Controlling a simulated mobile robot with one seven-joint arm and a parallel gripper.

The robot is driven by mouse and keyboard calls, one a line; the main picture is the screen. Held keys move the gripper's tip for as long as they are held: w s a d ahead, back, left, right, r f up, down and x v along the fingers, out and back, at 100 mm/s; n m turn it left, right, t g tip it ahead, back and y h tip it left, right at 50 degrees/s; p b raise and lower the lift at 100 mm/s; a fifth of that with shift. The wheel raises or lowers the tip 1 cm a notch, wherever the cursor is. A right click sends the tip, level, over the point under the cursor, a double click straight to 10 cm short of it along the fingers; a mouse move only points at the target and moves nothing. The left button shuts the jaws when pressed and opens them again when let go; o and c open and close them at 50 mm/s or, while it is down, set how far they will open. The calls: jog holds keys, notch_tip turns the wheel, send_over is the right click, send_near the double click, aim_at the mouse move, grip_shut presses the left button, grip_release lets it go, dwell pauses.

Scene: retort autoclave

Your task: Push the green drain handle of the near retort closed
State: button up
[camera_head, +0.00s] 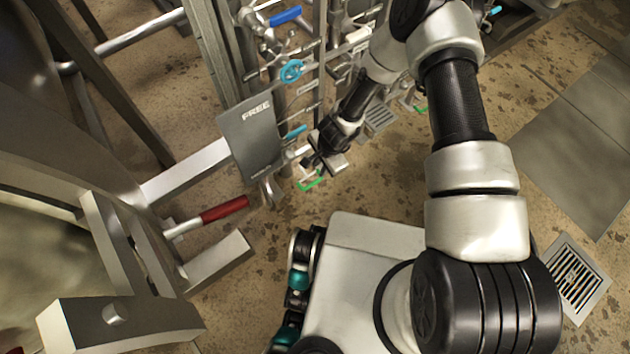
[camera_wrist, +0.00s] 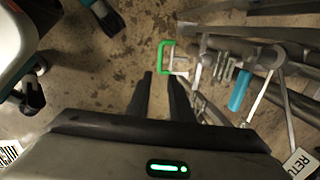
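The green drain handle (camera_head: 312,184) is a small bright green loop low on the near retort's pipework, just above the floor in the head view. In the wrist view the green handle (camera_wrist: 163,57) is an open rectangular loop just beyond my fingertips. My gripper (camera_head: 322,163) points down beside the handle in the head view, partly covering the pipe there. In the wrist view my gripper's (camera_wrist: 160,76) two dark fingers are apart with nothing between them. I cannot tell whether a fingertip touches the handle.
A FREE sign (camera_head: 250,138), a red-gripped lever (camera_head: 224,209) and a blue valve wheel (camera_head: 292,71) stand close by on the left. Blue handles and pipes crowd the frame above. Another green handle (camera_head: 421,109) is farther back. Open floor with a drain grate (camera_head: 578,279) lies right.

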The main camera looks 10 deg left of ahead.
aim_at(313, 183)
jog(key=shift+n, duration=0.4)
jog(key=a+f+b, duration=0.1)
jog(key=f+b, duration=0.1)
jog(key=f, duration=0.3)
jog(key=w+f+b, duration=0.1)
jog(key=f, duration=0.5)
jog(key=w+a+f+b, duration=0.1)
jog(key=f+b, duration=0.1)
jog(key=f, duration=0.4)
jog(key=shift+w+a+b, duration=0.15)
jog(key=shift+a+b, duration=0.2)
grip_shut()
